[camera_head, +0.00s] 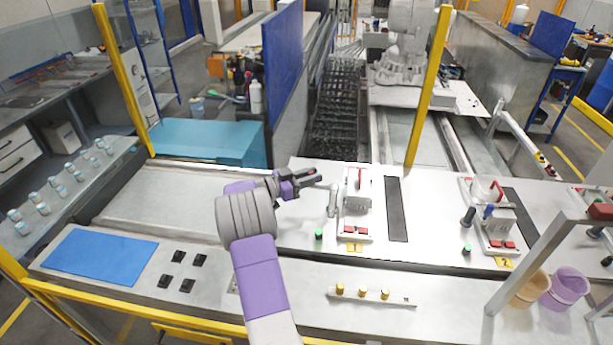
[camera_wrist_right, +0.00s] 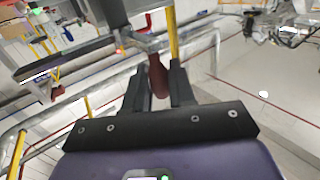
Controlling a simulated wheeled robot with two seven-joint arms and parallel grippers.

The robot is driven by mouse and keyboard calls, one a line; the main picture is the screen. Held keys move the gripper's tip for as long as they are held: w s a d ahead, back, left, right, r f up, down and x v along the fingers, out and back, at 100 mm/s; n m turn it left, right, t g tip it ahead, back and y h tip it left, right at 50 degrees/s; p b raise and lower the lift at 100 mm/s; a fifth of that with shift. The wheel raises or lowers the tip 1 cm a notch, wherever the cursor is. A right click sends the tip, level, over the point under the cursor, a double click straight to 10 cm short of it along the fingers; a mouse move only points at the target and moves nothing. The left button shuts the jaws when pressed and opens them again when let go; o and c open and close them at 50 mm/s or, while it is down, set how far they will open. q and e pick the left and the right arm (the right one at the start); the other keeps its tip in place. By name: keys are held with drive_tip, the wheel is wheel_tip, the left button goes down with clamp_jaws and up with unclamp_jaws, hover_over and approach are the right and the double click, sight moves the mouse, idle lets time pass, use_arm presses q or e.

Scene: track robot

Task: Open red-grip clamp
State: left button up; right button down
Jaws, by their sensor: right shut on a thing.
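My right gripper (camera_head: 303,178) reaches in from the bottom middle of the head view, just left of the fixture marked 1 (camera_head: 357,205). In the right wrist view its two dark fingers (camera_wrist_right: 160,92) are shut on a red grip (camera_wrist_right: 158,75), with one finger on each side of it. Metal clamp parts (camera_wrist_right: 150,42) show just beyond the grip. My left gripper is not in view.
A second fixture (camera_head: 492,225), marked 2, with its own red-handled clamp (camera_head: 487,190) stands to the right. A rail with yellow pegs (camera_head: 362,293), a blue mat (camera_head: 100,256) and small black blocks (camera_head: 182,271) lie in front. Yellow posts (camera_head: 428,90) rise behind the table.

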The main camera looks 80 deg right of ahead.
drive_tip(key=shift+s, duration=0.1)
drive_tip(key=c, duration=1.1)
unclamp_jaws()
drive_tip(key=shift+s, duration=0.1)
drive_tip(key=shift+v, duration=3.8)
